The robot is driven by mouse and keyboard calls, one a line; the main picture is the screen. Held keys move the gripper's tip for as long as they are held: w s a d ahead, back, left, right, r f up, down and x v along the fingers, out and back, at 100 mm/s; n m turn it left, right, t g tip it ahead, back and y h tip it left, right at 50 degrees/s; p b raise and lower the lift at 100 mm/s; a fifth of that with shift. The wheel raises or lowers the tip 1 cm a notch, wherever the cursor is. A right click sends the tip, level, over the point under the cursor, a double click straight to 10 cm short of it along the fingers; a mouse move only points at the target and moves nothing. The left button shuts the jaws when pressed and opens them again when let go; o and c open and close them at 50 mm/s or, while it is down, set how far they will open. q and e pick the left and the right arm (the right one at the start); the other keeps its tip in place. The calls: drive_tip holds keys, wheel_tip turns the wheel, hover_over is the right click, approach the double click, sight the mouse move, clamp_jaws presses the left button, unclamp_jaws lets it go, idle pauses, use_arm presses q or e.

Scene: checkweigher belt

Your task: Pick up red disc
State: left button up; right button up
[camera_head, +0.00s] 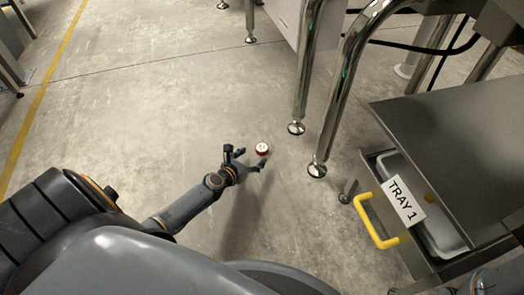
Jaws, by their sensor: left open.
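The red disc (262,149) is a small round piece with a white top that carries faint dark marks. It shows left of the metal legs, with the grey floor behind it. My left gripper (254,158) is open, with its fingers pointing toward the disc. The disc appears at the mouth of the fingers, and I cannot tell whether they touch it. The fingers hold nothing that I can see. My right gripper is not clearly in view.
A metal drawer with a yellow handle (377,222) and a "TRAY 1" label (403,201) is partly open at right, a grey tray (451,240) inside. Chrome legs (343,88) stand right of the disc. Floor (150,110) at left is clear.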

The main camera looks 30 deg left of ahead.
sight(259, 152)
use_arm(q)
drive_tip(key=b+x, duration=0.2)
drive_tip(key=x, duration=0.2)
drive_tip(key=shift+w+f, duration=0.1)
drive_tip(key=shift+w, duration=0.25)
drive_tip(key=c, duration=1.2)
